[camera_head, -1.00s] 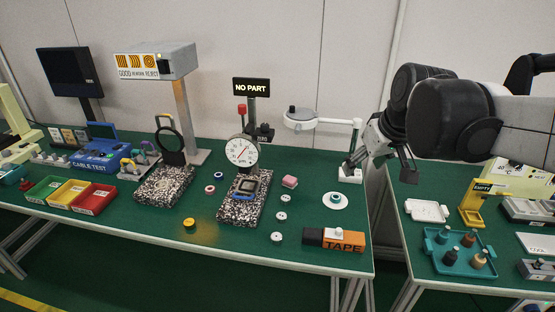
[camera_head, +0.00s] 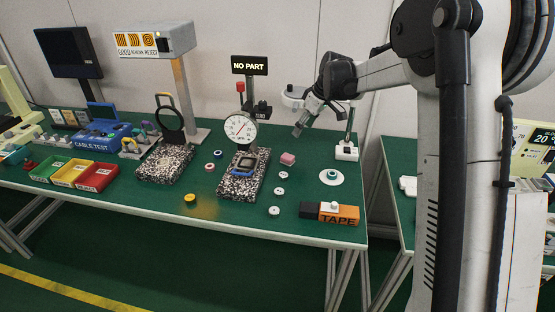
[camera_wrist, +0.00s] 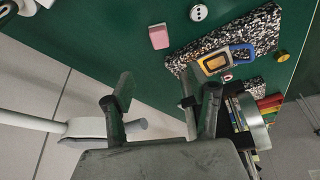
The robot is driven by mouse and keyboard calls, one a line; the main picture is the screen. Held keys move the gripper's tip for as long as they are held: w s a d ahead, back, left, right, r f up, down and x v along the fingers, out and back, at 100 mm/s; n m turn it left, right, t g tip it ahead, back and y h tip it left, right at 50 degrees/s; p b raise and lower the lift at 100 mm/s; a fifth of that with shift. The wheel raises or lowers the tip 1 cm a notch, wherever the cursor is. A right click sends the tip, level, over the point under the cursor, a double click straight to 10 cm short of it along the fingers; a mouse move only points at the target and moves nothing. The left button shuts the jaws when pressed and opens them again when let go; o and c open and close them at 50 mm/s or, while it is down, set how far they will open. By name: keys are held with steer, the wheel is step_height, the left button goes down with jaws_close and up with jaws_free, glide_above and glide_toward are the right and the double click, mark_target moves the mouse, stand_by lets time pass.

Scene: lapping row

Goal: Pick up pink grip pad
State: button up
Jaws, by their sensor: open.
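The pink grip pad (camera_head: 287,159) is a small pink block lying on the green bench top, to the right of the speckled granite dial-gauge stand. In the wrist view the pink grip pad (camera_wrist: 159,36) shows at the top, beyond the fingertips and clear of them. My gripper (camera_head: 298,128) hangs above and behind the pad, next to the magnifier lamp. In the wrist view my gripper (camera_wrist: 158,92) has its two fingers spread apart with nothing between them.
The dial gauge (camera_head: 240,129) on its granite base (camera_head: 238,192) stands left of the pad. The magnifier lamp (camera_head: 346,150) stands behind right. Several small white discs (camera_head: 280,190), a white-teal disc (camera_head: 331,177) and an orange tape box (camera_head: 337,213) lie nearby.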

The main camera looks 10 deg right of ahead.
step_height(320, 180, down, 3)
steer(key=w+a, duration=0.1)
steer(key=w, duration=0.1)
steer(key=b, duration=0.1)
glide_above(285, 155)
steer(key=s+d, duration=0.1)
steer(key=d, duration=0.1)
steer(key=shift+n, duration=0.4)
step_height(285, 155, down, 7)
steer(key=shift+f, duration=0.2)
steer(key=shift+s+b+x, duration=0.15)
steer(key=shift+b+x, duration=0.05)
steer(key=shift+x, duration=1.2)
steer(key=shift+s+b+x, duration=0.15)
steer(key=shift+b+x, duration=0.05)
steer(key=shift+x, duration=1.2)
steer(key=shift+a, duration=0.2)
steer(key=c, duration=1.2)
steer(key=shift+c, duration=0.2)
steer(key=shift+r, duration=0.15)
